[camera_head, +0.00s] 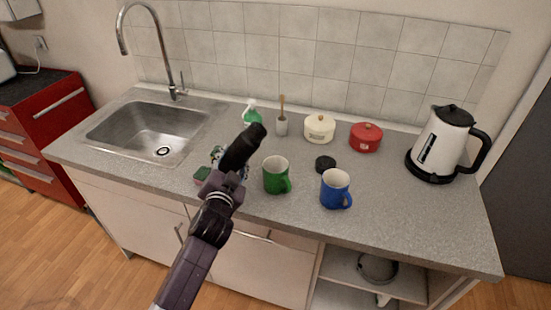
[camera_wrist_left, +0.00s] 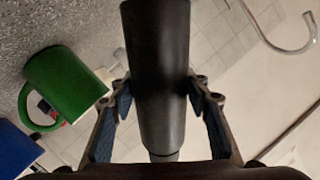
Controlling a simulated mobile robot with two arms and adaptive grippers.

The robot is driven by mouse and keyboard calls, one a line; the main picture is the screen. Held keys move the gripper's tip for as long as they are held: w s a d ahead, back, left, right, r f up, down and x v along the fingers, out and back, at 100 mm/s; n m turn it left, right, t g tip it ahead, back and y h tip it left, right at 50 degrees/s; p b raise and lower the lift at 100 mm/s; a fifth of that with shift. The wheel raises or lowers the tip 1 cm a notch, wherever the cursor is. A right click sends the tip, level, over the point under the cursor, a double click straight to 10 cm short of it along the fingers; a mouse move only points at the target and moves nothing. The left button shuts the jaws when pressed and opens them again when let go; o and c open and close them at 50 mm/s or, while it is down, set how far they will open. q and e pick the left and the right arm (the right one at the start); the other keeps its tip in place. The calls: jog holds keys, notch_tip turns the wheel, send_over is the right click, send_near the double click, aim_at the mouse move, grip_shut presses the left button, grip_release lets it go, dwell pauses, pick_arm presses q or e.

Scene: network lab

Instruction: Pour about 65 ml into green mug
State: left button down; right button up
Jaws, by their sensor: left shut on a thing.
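The green mug (camera_head: 275,178) stands upright on the grey counter, with its handle toward the lower right. It also shows in the left wrist view (camera_wrist_left: 66,82), left of the gripper. My left gripper (camera_head: 228,168) is shut around a dark cylindrical flask (camera_head: 243,147), left of the green mug. In the left wrist view the flask (camera_wrist_left: 157,70) sits between the blue-padded fingers. In the head view the flask leans to the upper right, above the counter and apart from the mug. The mug's contents cannot be made out. My right gripper is not in view.
A blue mug (camera_head: 335,188) stands right of the green mug, with a black round lid (camera_head: 325,163) behind. Two pots (camera_head: 319,128) (camera_head: 366,137), a spray bottle (camera_head: 251,112) and a brush holder (camera_head: 281,125) stand behind. A kettle (camera_head: 445,145) is at right, a sink (camera_head: 155,130) at left.

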aim_at(225, 171)
pick_arm(q)
jog(key=shift+a+m+p, duration=0.35)
jog(key=shift+m, duration=0.15)
jog(key=shift+a+r+m+y+p, duration=0.15)
jog(key=shift+r+m+y+p, duration=0.15)
jog(key=shift+p, duration=0.25)
jog(key=shift+a+r+m+g+p, duration=0.3)
jog(key=shift+m+p, duration=0.2)
jog(key=shift+p, duration=0.25)
notch_tip(225, 171, down, 2)
jog(key=shift+s+a+f+b, duration=0.1)
jog(key=shift+a+b, duration=0.05)
jog(key=shift+b, duration=0.5)
jog(key=shift+a+f+m+y, duration=0.1)
jog(key=shift+f+m+y, duration=0.15)
jog(key=shift+m+y, duration=0.2)
jog(key=shift+a+f+m, duration=0.2)
jog(key=shift+f+m, duration=0.45)
jog(key=shift+m, duration=0.1)
jog(key=shift+d+r+y+p, duration=0.1)
jog(key=shift+r+y+p, duration=0.3)
jog(key=shift+p, duration=0.25)
jog(key=shift+d+r+m, duration=0.1)
jog(key=shift+m, duration=0.3)
jog(key=shift+r+p, duration=0.1)
jog(key=shift+p, duration=0.25)
